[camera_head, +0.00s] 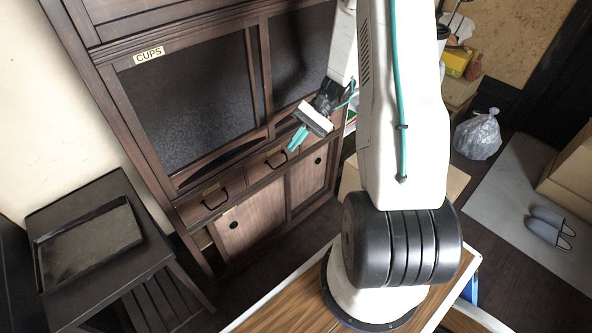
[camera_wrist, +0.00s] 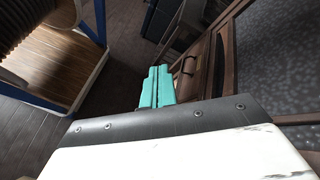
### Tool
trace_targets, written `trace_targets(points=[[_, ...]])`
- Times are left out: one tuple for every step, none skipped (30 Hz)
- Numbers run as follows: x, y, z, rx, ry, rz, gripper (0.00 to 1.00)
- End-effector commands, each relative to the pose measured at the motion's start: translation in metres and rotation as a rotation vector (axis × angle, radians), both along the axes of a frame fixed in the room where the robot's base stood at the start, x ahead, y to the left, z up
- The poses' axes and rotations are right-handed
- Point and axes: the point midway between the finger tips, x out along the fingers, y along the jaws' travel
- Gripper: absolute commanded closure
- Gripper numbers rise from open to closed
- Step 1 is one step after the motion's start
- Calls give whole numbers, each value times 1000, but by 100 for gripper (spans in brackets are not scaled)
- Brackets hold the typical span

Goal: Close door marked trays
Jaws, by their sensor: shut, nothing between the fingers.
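A dark wooden cabinet (camera_head: 150,110) stands at the left. No label reading trays is legible. Low on the cabinet are two lighter panel doors with round black pulls, a left one (camera_head: 255,215) and a right one (camera_head: 308,180). A dark gap shows at the left edge of the left low door. My gripper (camera_head: 296,139) is shut and empty, its teal fingers in front of the cabinet near the right drawer (camera_head: 270,163). In the wrist view the teal fingers (camera_wrist: 157,88) lie together, apart from a drawer handle (camera_wrist: 188,66).
The upper glazed door (camera_head: 190,100) bears a CUPS label. A dark side table (camera_head: 90,255) with a tray (camera_head: 88,243) stands left of the cabinet's base. Cardboard boxes (camera_head: 455,92), a plastic bag (camera_head: 478,135) and slippers (camera_head: 550,228) lie at the right.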

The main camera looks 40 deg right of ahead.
Motion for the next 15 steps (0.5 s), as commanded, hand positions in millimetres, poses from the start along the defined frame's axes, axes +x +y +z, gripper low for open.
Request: trace_targets(points=[[4, -11, -25, 50, -6, -55, 100], [8, -16, -38, 76, -17, -89, 100], [12, -24, -55, 110, -33, -133, 100], [15, -30, -69, 135, -47, -167, 100], [18, -35, -82, 158, -64, -203, 100], [22, -43, -101, 187, -88, -252, 100], [24, -48, -115, 207, -107, -288, 100], [25, -54, -129, 225, -127, -326, 100], [27, -61, -149, 248, -157, -376, 100], [28, -67, -163, 263, -180, -416, 100], [29, -72, -179, 276, -205, -457, 100], [30, -80, -199, 289, -241, -512, 100], [30, -85, -214, 296, -270, -553, 100], [31, -91, -229, 300, -302, -596, 100], [31, -98, -250, 302, -346, -652, 100]])
